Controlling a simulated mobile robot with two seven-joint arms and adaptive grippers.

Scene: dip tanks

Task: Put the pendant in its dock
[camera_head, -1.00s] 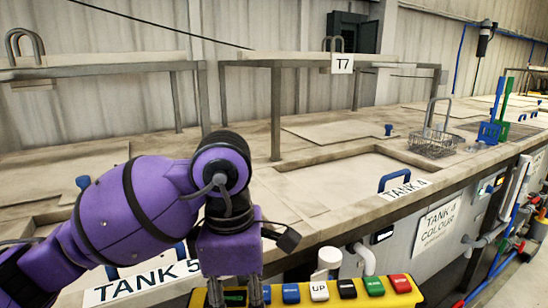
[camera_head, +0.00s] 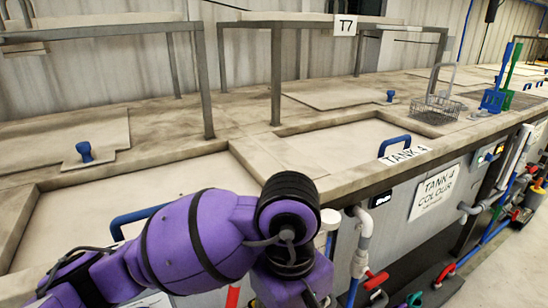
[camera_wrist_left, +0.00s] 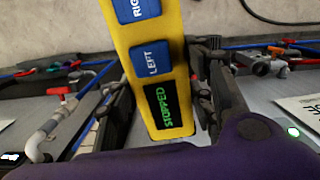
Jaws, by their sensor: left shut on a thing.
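The pendant (camera_wrist_left: 163,60) is a yellow box with blue buttons marked LEFT and, partly cut off, RIG. Its small dark display reads STOPPED in green. It fills the middle of the left wrist view. My left gripper (camera_wrist_left: 168,85) is shut on it, with a dark finger on each side. In the head view my purple left wrist (camera_head: 290,235) is at the bottom middle, in front of the tanks; its fingers and the pendant are below the frame. I cannot make out the dock. My right gripper is not in view.
Tank lids with blue handles (camera_head: 394,145) lie behind my arm. The tank 4 front (camera_head: 437,193) carries a sign. Pipes (camera_head: 362,240) with red valve handles (camera_head: 376,280) run down the front near my wrist. A wire basket (camera_head: 437,108) stands further back. Floor shows at lower right.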

